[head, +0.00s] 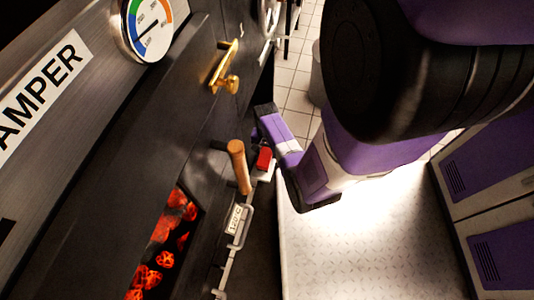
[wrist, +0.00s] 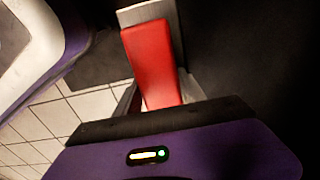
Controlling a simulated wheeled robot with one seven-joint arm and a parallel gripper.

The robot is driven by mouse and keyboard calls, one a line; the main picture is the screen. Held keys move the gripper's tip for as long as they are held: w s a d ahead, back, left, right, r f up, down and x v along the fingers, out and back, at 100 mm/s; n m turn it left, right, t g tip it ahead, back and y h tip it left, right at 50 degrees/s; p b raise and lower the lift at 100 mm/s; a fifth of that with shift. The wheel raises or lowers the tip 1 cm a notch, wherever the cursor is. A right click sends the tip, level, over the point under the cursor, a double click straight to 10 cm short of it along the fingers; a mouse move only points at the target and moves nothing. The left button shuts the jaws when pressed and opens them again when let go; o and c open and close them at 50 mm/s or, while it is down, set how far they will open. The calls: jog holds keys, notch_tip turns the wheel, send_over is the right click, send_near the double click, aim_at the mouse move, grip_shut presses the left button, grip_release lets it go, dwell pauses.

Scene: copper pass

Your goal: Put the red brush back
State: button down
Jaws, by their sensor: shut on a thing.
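The red brush (head: 264,158) shows in the head view as a small red block beside the dark oven front. In the wrist view the red brush (wrist: 150,62) is a long red bar, tilted slightly, running out from my gripper. A light grey piece (wrist: 146,13) lies at its far end; I cannot tell whether it is part of the brush or a separate thing. My gripper (head: 266,150) is shut on the brush, close to the oven front. Its fingertips and the lower part of the brush are mostly hidden in both views.
A wooden handle (head: 238,167) sticks out from the oven front near my gripper. Below it are a small label (head: 236,219) and a metal rail (head: 232,256). Glowing coals (head: 163,235) show in an opening. A brass latch (head: 225,70) sits higher up. Tiled floor (head: 298,75) lies beyond.

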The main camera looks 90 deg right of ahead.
aim_at(267, 150)
jog(key=shift+f, duration=0.15)
jog(key=c, duration=0.7)
grip_release()
notch_tip(267, 150, up, 12)
jog(key=p, duration=0.6)
jog(key=shift+r, duration=0.25)
